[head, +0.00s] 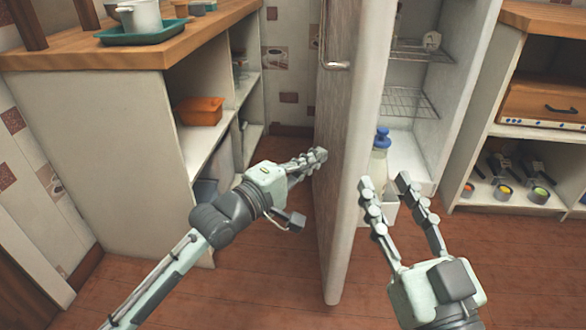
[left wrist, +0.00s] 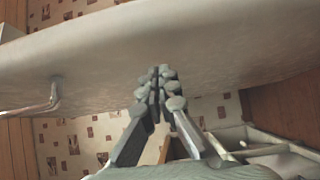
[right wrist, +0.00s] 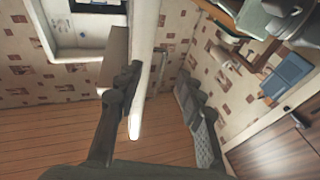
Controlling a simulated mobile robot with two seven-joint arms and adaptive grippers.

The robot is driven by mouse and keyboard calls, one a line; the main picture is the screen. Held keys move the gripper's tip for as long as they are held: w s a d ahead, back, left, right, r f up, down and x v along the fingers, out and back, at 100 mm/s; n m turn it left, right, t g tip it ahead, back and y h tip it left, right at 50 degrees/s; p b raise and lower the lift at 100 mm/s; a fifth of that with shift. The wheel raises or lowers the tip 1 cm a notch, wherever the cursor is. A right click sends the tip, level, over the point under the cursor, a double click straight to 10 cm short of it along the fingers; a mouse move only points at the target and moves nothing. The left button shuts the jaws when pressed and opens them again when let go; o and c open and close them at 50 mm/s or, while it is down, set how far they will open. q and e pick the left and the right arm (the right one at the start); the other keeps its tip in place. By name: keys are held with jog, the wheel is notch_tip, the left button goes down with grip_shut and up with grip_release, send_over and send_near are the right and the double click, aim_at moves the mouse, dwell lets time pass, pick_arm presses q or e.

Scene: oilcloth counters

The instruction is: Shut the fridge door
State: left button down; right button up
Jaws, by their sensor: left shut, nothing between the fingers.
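The white fridge door (head: 345,130) stands open, seen nearly edge-on in the head view, with its metal handle (head: 336,66) on the left face. The fridge interior (head: 412,160) shows to its right. My left gripper (head: 320,157) is shut and empty, its fingertips at the door's outer face, below the handle. In the left wrist view the shut fingers (left wrist: 160,75) overlap the door (left wrist: 190,50); contact is likely but not certain. My right gripper (head: 384,183) is open and empty on the door's inner side. The door edge (right wrist: 148,75) shows in the right wrist view.
A bottle with a blue cap (head: 380,160) stands at the door's inner side. Wire shelves (head: 410,102) are inside the fridge. A shelf counter (head: 110,130) stands left, another (head: 530,204) right with pans and an oven. The wooden floor in front is clear.

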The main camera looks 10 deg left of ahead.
pick_arm(q)
jog(key=shift+w+d, duration=0.1)
jog(key=shift+d, duration=1.2)
